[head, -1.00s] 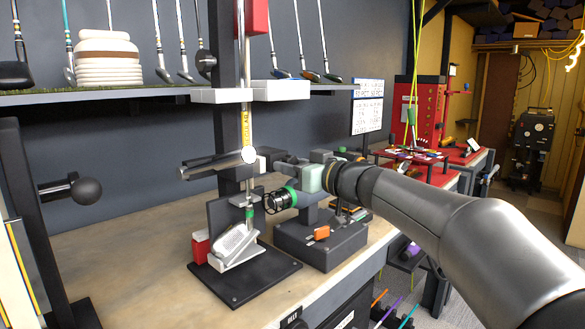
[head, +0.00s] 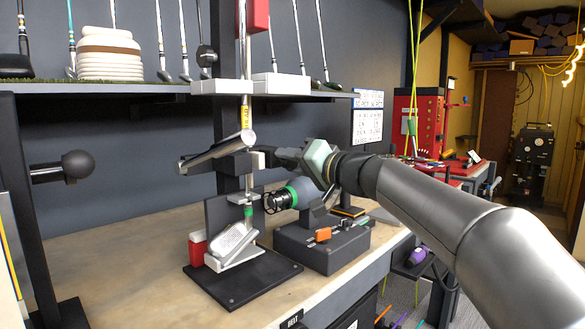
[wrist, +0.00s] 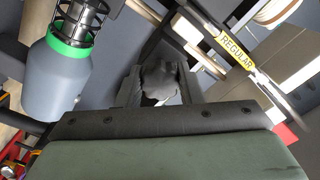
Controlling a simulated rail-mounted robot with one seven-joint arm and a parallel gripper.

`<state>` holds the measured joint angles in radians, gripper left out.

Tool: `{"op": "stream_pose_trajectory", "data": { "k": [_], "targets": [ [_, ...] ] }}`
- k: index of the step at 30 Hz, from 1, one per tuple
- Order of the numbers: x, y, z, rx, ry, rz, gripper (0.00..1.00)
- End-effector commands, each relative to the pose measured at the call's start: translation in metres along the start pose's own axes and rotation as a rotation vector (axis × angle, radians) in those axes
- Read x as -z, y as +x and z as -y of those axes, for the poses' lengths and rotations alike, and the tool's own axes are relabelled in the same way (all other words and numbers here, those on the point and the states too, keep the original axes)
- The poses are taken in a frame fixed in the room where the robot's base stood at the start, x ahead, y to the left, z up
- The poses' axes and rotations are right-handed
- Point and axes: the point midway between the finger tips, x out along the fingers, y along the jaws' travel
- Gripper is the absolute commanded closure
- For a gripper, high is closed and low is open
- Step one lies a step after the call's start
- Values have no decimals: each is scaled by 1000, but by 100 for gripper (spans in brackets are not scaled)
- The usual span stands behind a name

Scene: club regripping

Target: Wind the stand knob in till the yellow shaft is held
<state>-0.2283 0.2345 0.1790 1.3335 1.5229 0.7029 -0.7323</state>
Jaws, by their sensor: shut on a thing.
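The shaft with the yellow band (head: 246,117) stands upright in the stand, and its yellow "REGULAR" label (wrist: 237,46) shows in the wrist view. A silver iron head (head: 233,240) is at its foot. The stand's clamp (head: 238,163) is beside the shaft at mid height; whether it presses on the shaft I cannot tell. My gripper (head: 277,156) is right of the clamp, shut on the dark stand knob (wrist: 160,80), which sits between both fingers in the wrist view. The head view mostly hides the knob behind the fingers.
A grey tool with a green ring and black cage (head: 292,194) is close below my gripper, on a dark bench unit (head: 325,246). The shelf (head: 155,88) with clubs is above. A black ball-ended bar (head: 78,166) juts out at left. The bench front (head: 265,300) is clear.

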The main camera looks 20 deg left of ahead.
Motion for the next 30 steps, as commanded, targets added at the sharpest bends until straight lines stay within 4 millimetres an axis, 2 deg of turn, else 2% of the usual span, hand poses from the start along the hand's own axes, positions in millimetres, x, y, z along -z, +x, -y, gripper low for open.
{"op": "stream_pose_trajectory", "data": {
  "k": [30],
  "targets": [
    [2,0,1,-2,967,1,89]
  ]
}}
